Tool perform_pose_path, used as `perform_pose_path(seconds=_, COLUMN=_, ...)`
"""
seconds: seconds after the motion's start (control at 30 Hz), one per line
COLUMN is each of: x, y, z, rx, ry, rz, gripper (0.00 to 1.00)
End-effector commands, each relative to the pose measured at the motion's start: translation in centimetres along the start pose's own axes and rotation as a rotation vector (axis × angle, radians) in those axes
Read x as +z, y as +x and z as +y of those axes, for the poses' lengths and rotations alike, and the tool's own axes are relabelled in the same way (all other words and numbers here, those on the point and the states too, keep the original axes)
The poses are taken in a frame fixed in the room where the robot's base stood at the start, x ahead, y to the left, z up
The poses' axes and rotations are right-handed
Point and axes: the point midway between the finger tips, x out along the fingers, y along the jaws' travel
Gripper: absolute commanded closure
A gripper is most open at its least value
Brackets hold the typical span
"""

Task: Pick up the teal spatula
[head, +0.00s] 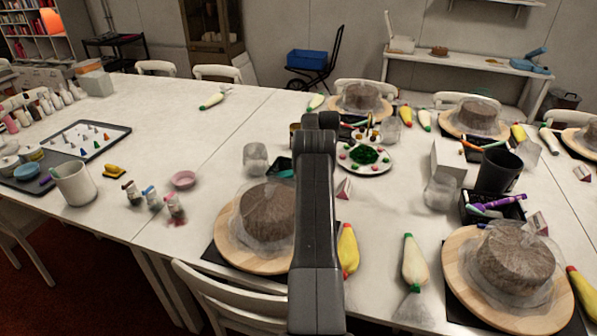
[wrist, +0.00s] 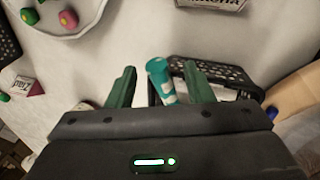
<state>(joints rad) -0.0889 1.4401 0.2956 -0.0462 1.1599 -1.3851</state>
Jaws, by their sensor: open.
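In the wrist view a teal handle (wrist: 160,78), which appears to be the teal spatula, stands up from a black slotted basket (wrist: 225,78). Its lower part is hidden by the body of my gripper. My gripper (wrist: 160,67) is open, with one green finger left of the handle and one right of it. The handle is nearer the right finger, and I cannot tell whether they touch.
A white plate (wrist: 75,22) with coloured pieces lies at the upper left of the wrist view. A small pink and white carton (wrist: 22,86) is at the left. In the head view wrapped cakes on wooden turntables (head: 234,255) flank my arm, with piping bags (head: 414,262) nearby.

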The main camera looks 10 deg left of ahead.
Motion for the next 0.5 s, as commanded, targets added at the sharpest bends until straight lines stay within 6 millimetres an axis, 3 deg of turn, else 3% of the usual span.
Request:
perform_pose_path(seconds=0.17, x=0.04, y=0.03, z=0.01, rx=0.0, ry=0.001, rz=0.0, gripper=0.53)
perform_pose_path(seconds=0.4, x=0.03, y=0.01, z=0.0, rx=0.0, ry=0.001, rz=0.0, gripper=0.96)
perform_pose_path(seconds=0.5, x=0.03, y=0.0, z=0.0, rx=0.0, ry=0.001, rz=0.0, gripper=1.0)
